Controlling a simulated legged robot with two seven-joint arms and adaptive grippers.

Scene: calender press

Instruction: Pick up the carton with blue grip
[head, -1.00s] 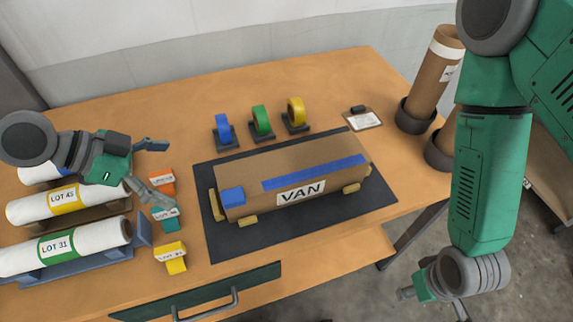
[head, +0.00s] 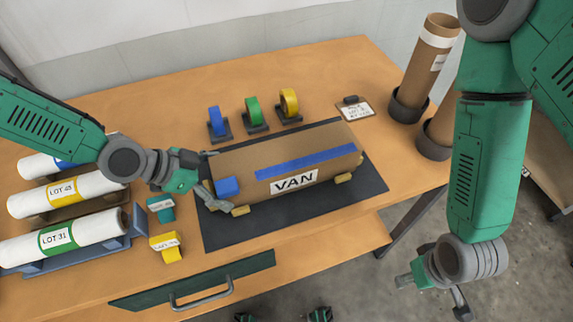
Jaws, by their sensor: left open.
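The carton (head: 285,148) is a long brown box marked VAN, with a blue strip along it and a blue block (head: 228,187) at its left end. It lies on a dark mat (head: 300,218) with yellow pieces at its lower edge. My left gripper (head: 212,177) is open at the carton's left end, one finger near the back corner and one in front by the blue block. Whether the fingers touch the carton cannot be told. My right gripper (head: 432,294) hangs open and empty off the table at the lower right.
Blue, green and yellow tape rolls (head: 251,113) stand behind the mat. White lot rolls (head: 72,235) lie in a rack at the left, beside teal and yellow label blocks (head: 165,247). A clipboard (head: 355,108) and upright brown tubes (head: 428,60) are at the right.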

